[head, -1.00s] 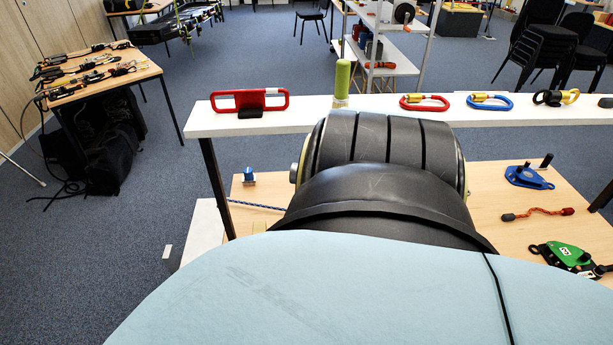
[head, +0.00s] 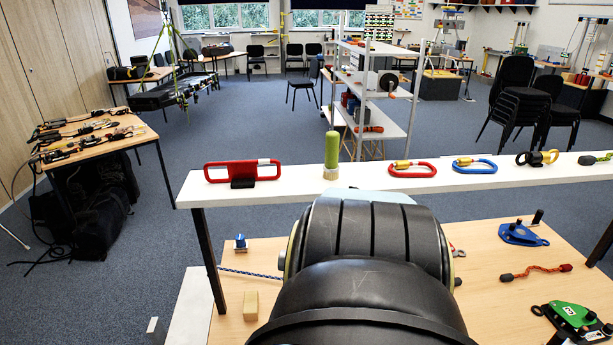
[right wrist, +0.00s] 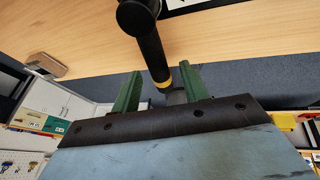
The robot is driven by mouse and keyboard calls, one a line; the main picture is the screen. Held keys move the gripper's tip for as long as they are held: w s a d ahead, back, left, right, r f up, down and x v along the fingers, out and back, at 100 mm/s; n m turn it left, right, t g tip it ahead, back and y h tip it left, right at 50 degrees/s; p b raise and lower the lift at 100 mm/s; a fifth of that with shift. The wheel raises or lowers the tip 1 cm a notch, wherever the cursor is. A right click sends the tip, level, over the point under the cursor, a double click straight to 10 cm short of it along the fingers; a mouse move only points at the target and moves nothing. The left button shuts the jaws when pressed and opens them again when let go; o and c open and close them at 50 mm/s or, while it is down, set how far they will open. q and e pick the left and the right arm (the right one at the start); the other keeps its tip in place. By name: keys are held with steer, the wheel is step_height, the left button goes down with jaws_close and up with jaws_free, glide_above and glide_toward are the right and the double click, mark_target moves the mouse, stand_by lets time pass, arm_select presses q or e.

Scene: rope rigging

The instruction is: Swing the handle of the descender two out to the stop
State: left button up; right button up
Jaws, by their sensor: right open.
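In the right wrist view my right gripper (right wrist: 160,88) is open, its two green fingers apart. A black rod (right wrist: 152,48) with a round black end and a yellow band reaches down between the fingers; I cannot tell if either finger touches it, or if it is the descender's handle. In the head view a green device with black parts (head: 574,316) lies at the right edge of the board, partly cut off. A blue plate with black posts (head: 521,234) sits behind it. Neither shows a label marking descender two. My left gripper is out of view.
A white rail (head: 300,191) crosses above the wooden board (head: 490,262). On it are a red frame-like piece (head: 242,171), a green cylinder (head: 332,150) and several carabiners. An orange-red cord (head: 535,272) and a small wooden block (head: 250,305) lie on the board. My black arm blocks the middle.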

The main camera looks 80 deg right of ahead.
steer(key=p+v, duration=0.1)
steer(key=v, duration=1.2)
steer(key=shift+p, duration=0.35)
